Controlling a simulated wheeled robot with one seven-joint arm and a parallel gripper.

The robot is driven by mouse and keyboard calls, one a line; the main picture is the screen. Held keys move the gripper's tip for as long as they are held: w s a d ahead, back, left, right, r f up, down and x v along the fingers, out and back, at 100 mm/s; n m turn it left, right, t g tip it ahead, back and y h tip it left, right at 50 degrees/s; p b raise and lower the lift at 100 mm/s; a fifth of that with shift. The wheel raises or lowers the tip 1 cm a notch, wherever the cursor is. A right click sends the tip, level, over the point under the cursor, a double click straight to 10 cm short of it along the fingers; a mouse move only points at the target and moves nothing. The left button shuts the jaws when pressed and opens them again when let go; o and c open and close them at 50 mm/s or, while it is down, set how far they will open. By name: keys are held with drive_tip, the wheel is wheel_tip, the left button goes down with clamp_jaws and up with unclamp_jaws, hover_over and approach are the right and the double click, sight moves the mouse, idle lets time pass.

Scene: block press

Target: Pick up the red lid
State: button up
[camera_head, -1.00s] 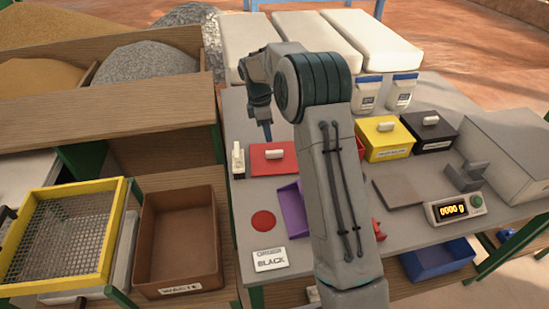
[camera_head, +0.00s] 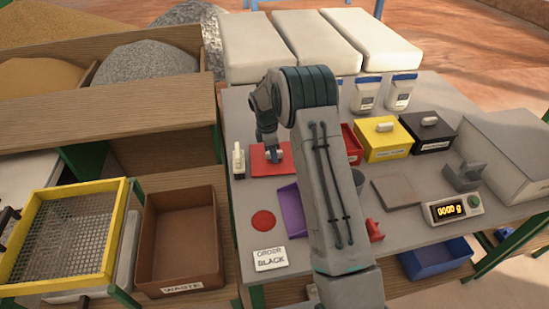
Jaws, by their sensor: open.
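The red lid (camera_head: 262,167) lies flat on the grey table, toward its left side, with a small pale handle on top. My gripper (camera_head: 275,153) is open and down at the lid's handle, pointing downward. The fingers mostly cover the handle, and I cannot tell whether they touch it. My arm comes from the lower middle of the picture and hides part of the table. Part of a red box (camera_head: 351,146) shows behind my arm, to the right of the lid.
A yellow box (camera_head: 386,143) and a black box (camera_head: 432,137) stand right of my arm. A small white-and-dark item (camera_head: 238,160) stands close to the lid's left. A purple tray (camera_head: 291,209), a red disc (camera_head: 263,221) and an order card (camera_head: 270,258) lie nearer the front.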

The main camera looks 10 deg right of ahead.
clamp_jaws()
drive_tip(key=shift+r, duration=0.1)
